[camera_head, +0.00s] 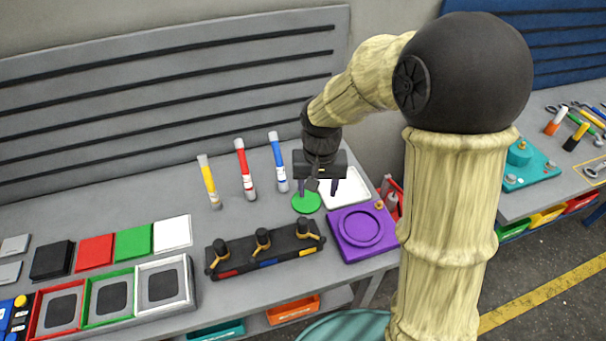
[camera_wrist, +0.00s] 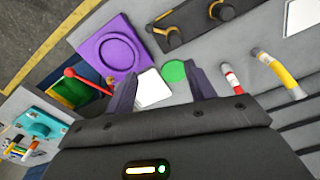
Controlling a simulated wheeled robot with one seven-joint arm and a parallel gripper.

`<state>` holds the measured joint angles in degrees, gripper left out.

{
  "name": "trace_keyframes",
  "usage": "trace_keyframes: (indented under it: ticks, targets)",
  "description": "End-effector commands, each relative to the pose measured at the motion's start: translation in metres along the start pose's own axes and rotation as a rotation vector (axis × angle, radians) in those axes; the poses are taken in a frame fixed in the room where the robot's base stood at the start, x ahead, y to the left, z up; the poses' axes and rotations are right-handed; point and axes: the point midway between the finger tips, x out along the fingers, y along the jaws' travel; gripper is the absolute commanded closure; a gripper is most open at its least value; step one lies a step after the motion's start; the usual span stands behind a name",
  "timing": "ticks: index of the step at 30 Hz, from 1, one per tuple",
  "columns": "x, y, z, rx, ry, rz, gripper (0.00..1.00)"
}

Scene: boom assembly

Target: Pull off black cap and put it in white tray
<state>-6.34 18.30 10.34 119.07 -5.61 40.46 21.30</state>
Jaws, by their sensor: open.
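My gripper (camera_head: 318,187) is open, with its fingers pointing down over the white tray and the green disc. In the wrist view, both fingers (camera_wrist: 163,72) are apart with nothing between them. The white tray (camera_head: 352,190) is flat and rimmed, partly hidden by my gripper; it also shows between the fingers in the wrist view (camera_wrist: 152,92). A black rack (camera_head: 292,258) carries three upright black caps or knobs (camera_head: 262,238) with yellow clips. Two of them show at the top of the wrist view (camera_wrist: 222,10). Which one is the task's black cap I cannot tell.
A green disc (camera_head: 306,202) lies beside the tray, and a purple fixture (camera_head: 362,230) stands in front. Yellow (camera_head: 209,183), red (camera_head: 245,170) and blue (camera_head: 278,163) markers stand behind the rack. Coloured squares and framed slots fill the left. A slatted panel (camera_head: 180,80) bounds the back.

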Motion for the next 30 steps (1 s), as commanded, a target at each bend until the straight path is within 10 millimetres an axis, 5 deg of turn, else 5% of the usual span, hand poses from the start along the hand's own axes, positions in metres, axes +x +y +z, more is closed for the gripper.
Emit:
trace_keyframes:
  ticks: [6, 19, 30]
  targets:
    - [-0.003, -0.033, -0.019, 0.016, -0.046, 0.007, 0.45]
    - [0.002, -0.033, -0.019, 0.017, -0.047, 0.008, 0.45]
    - [0.051, -0.033, -0.016, 0.017, -0.051, 0.008, 0.45]
